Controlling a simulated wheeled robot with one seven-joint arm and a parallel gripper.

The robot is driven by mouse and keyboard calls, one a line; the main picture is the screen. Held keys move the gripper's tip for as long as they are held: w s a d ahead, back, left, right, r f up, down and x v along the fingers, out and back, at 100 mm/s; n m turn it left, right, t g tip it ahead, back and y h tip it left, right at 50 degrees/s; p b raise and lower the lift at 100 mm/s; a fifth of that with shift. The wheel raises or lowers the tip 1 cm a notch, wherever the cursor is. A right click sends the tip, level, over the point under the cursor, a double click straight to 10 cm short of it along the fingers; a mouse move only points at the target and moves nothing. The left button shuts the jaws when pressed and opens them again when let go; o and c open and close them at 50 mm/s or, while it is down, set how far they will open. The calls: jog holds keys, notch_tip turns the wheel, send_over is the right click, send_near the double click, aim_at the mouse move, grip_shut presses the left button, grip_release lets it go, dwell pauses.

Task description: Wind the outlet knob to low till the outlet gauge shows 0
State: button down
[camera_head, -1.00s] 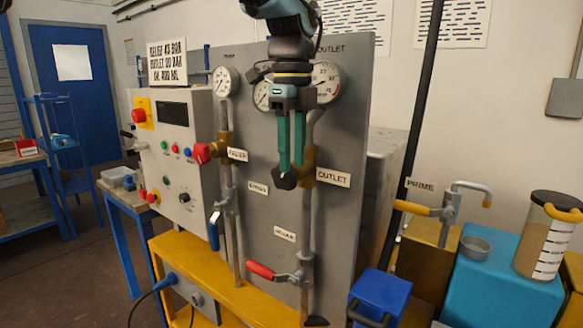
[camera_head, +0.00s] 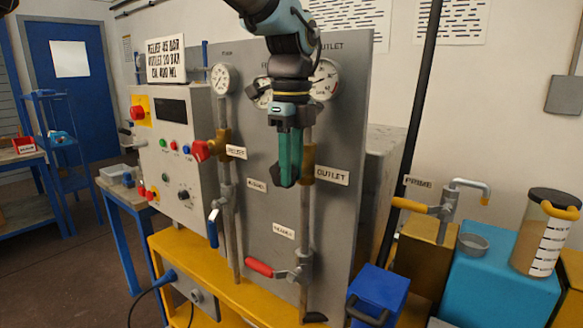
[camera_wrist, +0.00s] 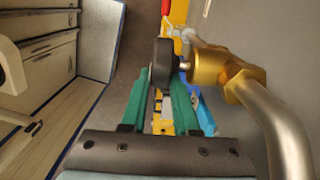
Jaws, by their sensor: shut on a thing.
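The outlet knob (camera_wrist: 163,65) is black and sits on a brass valve body (camera_wrist: 225,72) in the wrist view. My gripper (camera_wrist: 162,82) has its green fingers on either side of the knob, shut on it. In the head view my gripper (camera_head: 287,180) points down beside the brass outlet valve (camera_head: 308,163), its fingers overlapping and hiding most of the knob. The outlet gauge (camera_head: 325,82) is partly covered by my arm, and its reading is too small to tell. The OUTLET label (camera_head: 332,175) is right of the valve.
The relief valve with its red knob (camera_head: 201,150) is to the left. A red-handled lever (camera_head: 260,268) and a blue-handled lever (camera_head: 213,228) sit lower on the grey panel (camera_head: 345,120). A control box (camera_head: 172,180) stands left. A dark pole (camera_head: 418,110) rises at right.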

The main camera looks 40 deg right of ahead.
jog(key=shift+r, duration=0.1)
dwell(0.3)
jog(key=shift+w+a+r+g+h+p, duration=0.1)
jog(key=shift+w+g+h+p, duration=0.05)
jog(key=shift+g+p, duration=0.4)
jog(key=shift+w+r+g+h+p, duration=0.15)
jog(key=shift+g+p, duration=0.25)
jog(key=shift+g, duration=0.25)
jog(key=shift+w+g+h, duration=0.15)
jog(key=shift+g+h, duration=0.1)
jog(key=shift+g, duration=0.65)
jog(key=shift+w+g+h, duration=0.15)
jog(key=shift+g+h, duration=0.1)
jog(key=shift+g, duration=0.65)
jog(key=c, duration=0.9)
grip_release()
jog(key=shift+c, duration=0.2)
jog(key=shift+r, duration=0.1)
jog(key=b+v, duration=0.1)
jog(key=v, duration=0.9)
jog(key=shift+w+r+b, duration=0.25)
jog(key=shift+b, duration=0.05)
